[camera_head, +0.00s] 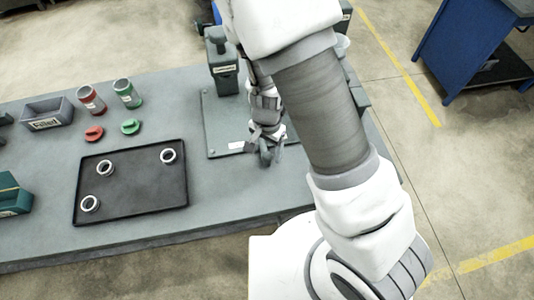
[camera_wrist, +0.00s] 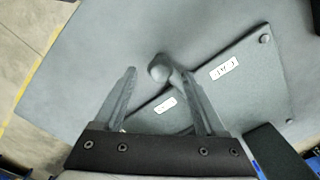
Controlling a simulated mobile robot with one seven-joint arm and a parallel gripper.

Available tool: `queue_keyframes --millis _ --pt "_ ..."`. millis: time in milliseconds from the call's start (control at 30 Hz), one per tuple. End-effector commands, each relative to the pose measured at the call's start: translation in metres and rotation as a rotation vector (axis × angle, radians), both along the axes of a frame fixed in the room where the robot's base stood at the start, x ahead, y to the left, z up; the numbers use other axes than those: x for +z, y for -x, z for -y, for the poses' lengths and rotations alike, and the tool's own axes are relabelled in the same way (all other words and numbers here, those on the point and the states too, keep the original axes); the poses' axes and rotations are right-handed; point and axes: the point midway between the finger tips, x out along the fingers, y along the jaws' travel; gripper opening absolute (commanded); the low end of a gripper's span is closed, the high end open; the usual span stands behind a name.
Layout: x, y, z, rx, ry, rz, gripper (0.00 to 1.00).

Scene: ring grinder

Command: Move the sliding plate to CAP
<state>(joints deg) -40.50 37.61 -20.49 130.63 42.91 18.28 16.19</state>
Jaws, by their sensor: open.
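A flat grey plate (camera_head: 222,127) lies on the table beneath my arm. It also shows in the wrist view (camera_wrist: 255,95), with two white labels, one near its middle edge (camera_wrist: 224,68) and one by the fingers (camera_wrist: 165,105). I cannot read them surely. A grey handle with a rounded knob (camera_wrist: 160,68) stands at the plate's edge. My gripper (camera_wrist: 159,74) is open, with its fingers on either side of the knob. The handle's stem runs close to the right finger; I cannot tell if they touch. In the head view my gripper (camera_head: 267,150) is low over the plate's edge.
A black tray (camera_head: 135,205) with three white rings stands left of the plate. Red (camera_head: 91,98) and green (camera_head: 127,93) canisters, their lids and a grey labelled bin (camera_head: 47,114) are behind it. A dark green labelled machine part (camera_head: 222,70) rises at the plate's back.

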Motion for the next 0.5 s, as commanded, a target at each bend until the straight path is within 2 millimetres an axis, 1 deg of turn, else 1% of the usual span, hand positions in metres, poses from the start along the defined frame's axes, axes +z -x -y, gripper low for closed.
queue_keyframes --millis 33,200,500 --pt "-0.01 0.0 0.0 0.001 0.001 -0.001 0.73" --pt "-0.022 0.0 0.0 0.002 0.001 0.001 0.73" --pt "-0.024 0.0 0.0 0.001 0.0 0.001 0.73"
